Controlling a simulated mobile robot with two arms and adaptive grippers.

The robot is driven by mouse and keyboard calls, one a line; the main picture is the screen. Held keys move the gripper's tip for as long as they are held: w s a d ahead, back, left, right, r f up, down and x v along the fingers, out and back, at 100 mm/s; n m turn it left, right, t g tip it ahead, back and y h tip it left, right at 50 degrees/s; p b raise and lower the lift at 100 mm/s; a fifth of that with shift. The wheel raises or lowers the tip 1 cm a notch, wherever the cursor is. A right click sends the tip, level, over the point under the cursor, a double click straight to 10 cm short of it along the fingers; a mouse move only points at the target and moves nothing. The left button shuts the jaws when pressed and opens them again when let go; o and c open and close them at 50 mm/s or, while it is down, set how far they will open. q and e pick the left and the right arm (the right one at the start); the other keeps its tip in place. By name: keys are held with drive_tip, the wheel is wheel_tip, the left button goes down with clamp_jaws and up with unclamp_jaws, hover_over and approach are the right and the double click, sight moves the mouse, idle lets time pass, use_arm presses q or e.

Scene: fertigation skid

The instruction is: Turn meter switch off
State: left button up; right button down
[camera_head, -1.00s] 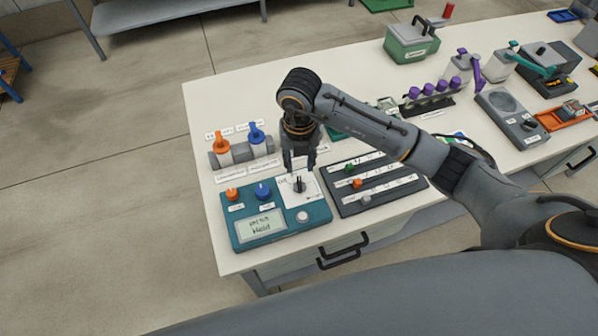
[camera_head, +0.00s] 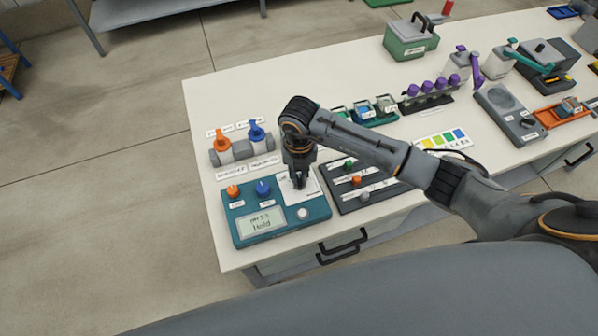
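The teal meter (camera_head: 238,228) sits at the near left corner of the bench. Its display (camera_head: 262,221) reads a pH value and "Hold". An orange knob (camera_head: 233,191), a blue knob (camera_head: 263,188) and a pale round button (camera_head: 303,214) are on its face. The meter switch stands on a white plate (camera_head: 312,190) at the meter's upper right and is now hidden by my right gripper. My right gripper (camera_head: 300,184) points down over it with fingers close together; whether they touch or grip the switch cannot be made out. My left gripper is not in view.
A dark slider panel (camera_head: 345,206) with green, orange and grey knobs lies right of the meter. Orange and blue valves (camera_head: 221,141) stand behind it. A green box (camera_head: 410,42) and purple-capped bottles (camera_head: 427,88) are farther back.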

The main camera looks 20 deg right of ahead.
idle(0.3)
drive_tip(key=shift+f+n+b, duration=0.1)
drive_tip(key=shift+n+b, duration=0.5)
drive_tip(key=shift+b, duration=0.05)
drive_tip(key=shift+w+n+b, duration=0.1)
drive_tip(key=shift+n+b, duration=0.5)
drive_tip(key=shift+n, duration=0.1)
drive_tip(key=n+b, duration=0.6)
drive_tip(key=shift+a+f, duration=0.1)
drive_tip(key=shift+a, duration=0.2)
drive_tip(key=shift+s+a+r+n+b, duration=0.1)
drive_tip(key=shift+r+n+b, duration=0.05)
drive_tip(key=shift+n+b, duration=0.75)
drive_tip(key=shift+s+a+r+n+b, duration=0.1)
drive_tip(key=shift+n+b, duration=0.65)
drive_tip(key=shift+n, duration=0.15)
